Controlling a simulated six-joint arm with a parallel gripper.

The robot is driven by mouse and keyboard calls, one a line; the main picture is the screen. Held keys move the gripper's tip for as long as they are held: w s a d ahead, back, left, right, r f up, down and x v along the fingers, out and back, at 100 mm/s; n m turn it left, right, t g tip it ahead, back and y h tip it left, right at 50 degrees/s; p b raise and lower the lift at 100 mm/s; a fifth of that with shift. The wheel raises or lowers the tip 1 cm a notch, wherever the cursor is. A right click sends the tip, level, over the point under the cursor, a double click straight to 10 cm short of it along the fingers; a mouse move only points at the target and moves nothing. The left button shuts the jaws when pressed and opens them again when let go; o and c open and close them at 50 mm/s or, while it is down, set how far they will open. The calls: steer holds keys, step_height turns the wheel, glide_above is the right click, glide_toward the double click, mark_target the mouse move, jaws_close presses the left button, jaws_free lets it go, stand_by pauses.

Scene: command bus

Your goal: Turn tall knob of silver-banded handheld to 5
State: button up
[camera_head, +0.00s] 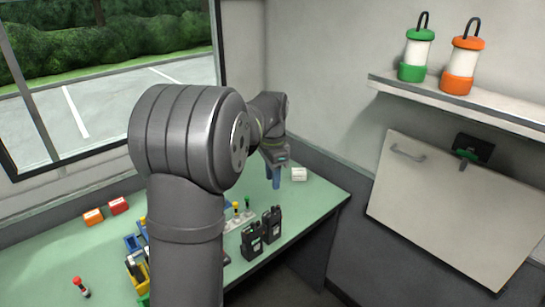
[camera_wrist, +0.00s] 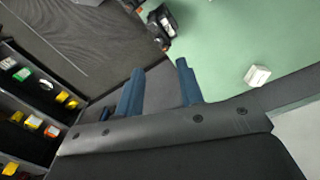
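Two black handheld radios stand side by side on the green table in the head view, a left one (camera_head: 251,241) and a right one (camera_head: 271,224). I cannot tell which has a silver band, and their knobs are too small to read. In the wrist view one handheld (camera_wrist: 162,24) shows near the top, beyond the fingertips; another dark piece beside it is cut off by the top edge. My gripper (camera_head: 275,184) hangs above the table, behind the radios. Its blue fingers (camera_wrist: 160,69) are apart with nothing between them.
A small white box (camera_head: 298,174) lies right of my gripper, also in the wrist view (camera_wrist: 257,75). A pale holder (camera_head: 238,219) with coloured-topped items is near the radios. The table's right end is mostly clear.

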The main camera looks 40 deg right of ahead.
step_height(320, 180, up, 7)
glide_above(273, 207)
steer(key=shift+w+d, duration=0.1)
steer(key=shift+w, duration=0.15)
steer(key=shift+f, duration=0.1)
stand_by(0.3)
steer(key=f, duration=1.7)
steer(key=shift+s+f, duration=0.2)
steer(key=shift+r, duration=0.1)
